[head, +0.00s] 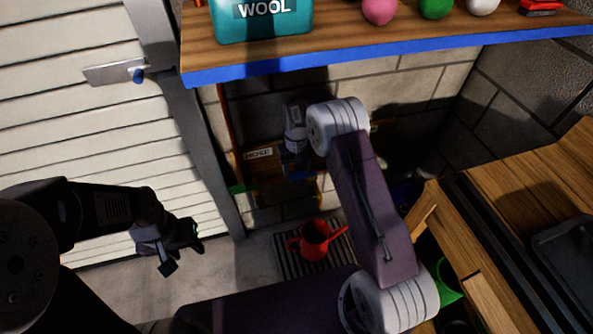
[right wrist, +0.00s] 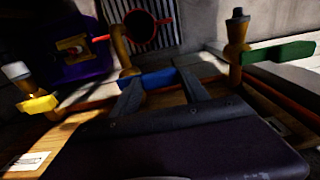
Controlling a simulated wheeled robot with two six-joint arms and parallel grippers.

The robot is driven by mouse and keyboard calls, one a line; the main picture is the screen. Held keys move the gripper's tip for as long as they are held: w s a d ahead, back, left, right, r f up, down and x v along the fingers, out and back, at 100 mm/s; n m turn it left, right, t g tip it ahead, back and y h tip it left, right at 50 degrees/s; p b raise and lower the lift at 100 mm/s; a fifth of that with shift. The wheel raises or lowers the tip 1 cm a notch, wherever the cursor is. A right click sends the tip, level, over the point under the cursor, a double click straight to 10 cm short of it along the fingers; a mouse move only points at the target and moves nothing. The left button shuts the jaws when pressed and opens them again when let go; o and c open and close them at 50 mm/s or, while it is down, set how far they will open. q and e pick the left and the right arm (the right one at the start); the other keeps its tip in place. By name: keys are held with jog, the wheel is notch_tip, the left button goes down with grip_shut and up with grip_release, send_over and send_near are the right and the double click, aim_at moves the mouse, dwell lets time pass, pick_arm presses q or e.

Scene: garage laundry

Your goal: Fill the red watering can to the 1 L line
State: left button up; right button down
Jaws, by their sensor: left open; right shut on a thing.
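The red watering can (head: 314,240) stands upright on a dark floor grate (head: 284,262) below the taps. It also shows in the right wrist view (right wrist: 140,27), under the middle tap; its inside is dark, and I cannot make out a water level or the 1 L line. My right gripper (right wrist: 160,82) is shut on the blue tap handle (right wrist: 158,77). In the head view my right arm hides much of the tap area. My left gripper (head: 182,248) is open and empty, left of the can and apart from it. I cannot tell whether water runs.
A green tap handle (right wrist: 282,52) and a yellow one (right wrist: 38,104) flank the blue one. A HOSE label (head: 258,153) is on the board. A blue-edged shelf (head: 340,62) hangs above, a wooden bench (head: 525,185) stands right, and a purple crate (right wrist: 88,68) is near the can.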

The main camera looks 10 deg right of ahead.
jog(key=shift+s+r+n+p, duration=0.45)
jog(key=shift+n+p, duration=0.25)
jog(key=shift+p, duration=0.5)
jog(key=shift+s+d+f+n+p, duration=0.1)
jog(key=shift+s+f+n+p, duration=0.1)
jog(key=shift+n+p, duration=0.25)
jog(key=shift+f+n, duration=0.15)
jog(key=shift+n, duration=0.1)
jog(key=shift+f, duration=0.15)
jog(key=c, duration=0.6)
grip_release()
jog(key=shift+o, duration=0.2)
notch_tip(320, 180, up, 8)
jog(key=p, duration=0.2)
jog(key=shift+f, duration=0.2)
